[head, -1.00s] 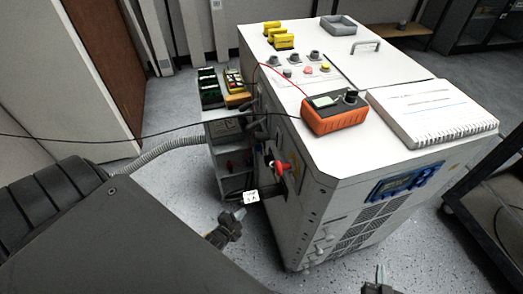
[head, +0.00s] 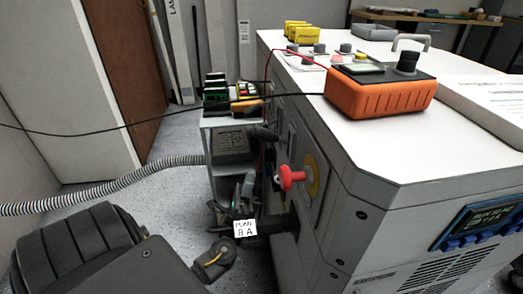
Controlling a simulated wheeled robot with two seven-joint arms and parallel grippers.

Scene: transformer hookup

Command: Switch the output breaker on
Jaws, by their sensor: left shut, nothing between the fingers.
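A red rotary handle (head: 291,178) on a yellow plate (head: 312,180) sticks out from the left side of the white cabinet (head: 385,160). I cannot tell whether it is the output breaker, and no on or off marking is readable. My left gripper (head: 216,258) is low, left of the cabinet and below the red handle. It is shut and empty, apart from the handle; its fingertips are hard to make out. My right gripper is out of view.
A white tag (head: 245,228) hangs below the handle. A grey side shelf (head: 209,122) holds green and yellow blocks. A ribbed grey hose (head: 110,178) and a black cable cross the left. An orange meter (head: 380,96) and a notebook (head: 490,100) lie on the cabinet top.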

